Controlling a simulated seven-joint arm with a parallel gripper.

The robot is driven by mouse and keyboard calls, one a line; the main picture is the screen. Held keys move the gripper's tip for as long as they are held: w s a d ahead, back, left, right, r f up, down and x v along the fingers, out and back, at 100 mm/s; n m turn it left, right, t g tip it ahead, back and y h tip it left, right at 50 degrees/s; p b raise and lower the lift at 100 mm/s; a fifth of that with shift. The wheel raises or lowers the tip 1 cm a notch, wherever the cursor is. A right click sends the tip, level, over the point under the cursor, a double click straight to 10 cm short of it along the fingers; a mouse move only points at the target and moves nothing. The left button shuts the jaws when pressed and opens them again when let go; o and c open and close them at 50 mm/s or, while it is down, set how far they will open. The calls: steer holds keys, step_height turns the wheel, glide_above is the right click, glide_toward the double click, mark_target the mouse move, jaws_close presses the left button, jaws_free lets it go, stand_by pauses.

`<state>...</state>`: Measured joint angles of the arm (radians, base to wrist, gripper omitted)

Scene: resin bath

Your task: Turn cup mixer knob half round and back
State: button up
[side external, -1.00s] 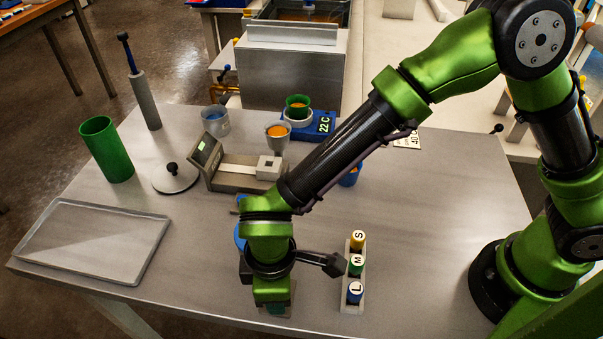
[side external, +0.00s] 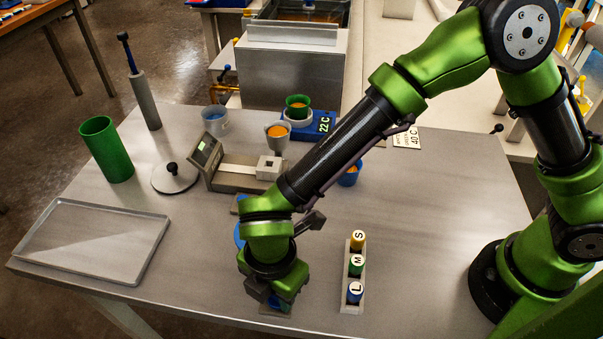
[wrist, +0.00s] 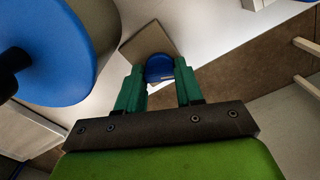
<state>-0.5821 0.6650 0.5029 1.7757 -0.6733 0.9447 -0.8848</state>
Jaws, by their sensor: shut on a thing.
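The blue knob (wrist: 159,69) is round and sits on a grey-brown square plate (wrist: 160,38) in the wrist view. My gripper (wrist: 160,75) points down at it, with one green finger on each side, shut on the knob. In the side external view my gripper (side external: 278,299) is low over the table's front, with a little blue showing between the fingers. A large blue round part (wrist: 60,45) with a dark hub stands close at the left of the wrist view. In the side external view it is mostly hidden behind my wrist.
A rack (side external: 349,298) of S, M and L bottles stands close right of my gripper. A scale-like device (side external: 235,175) stands behind, with cups beyond. A grey tray (side external: 90,240) lies at left. Table between tray and gripper is clear.

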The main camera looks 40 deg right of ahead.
steer(key=shift+n, duration=2.3)
steer(key=o, duration=1)
steer(key=shift+o, duration=0.2)
step_height(320, 180, up, 17)
steer(key=shift+f, duration=0.1)
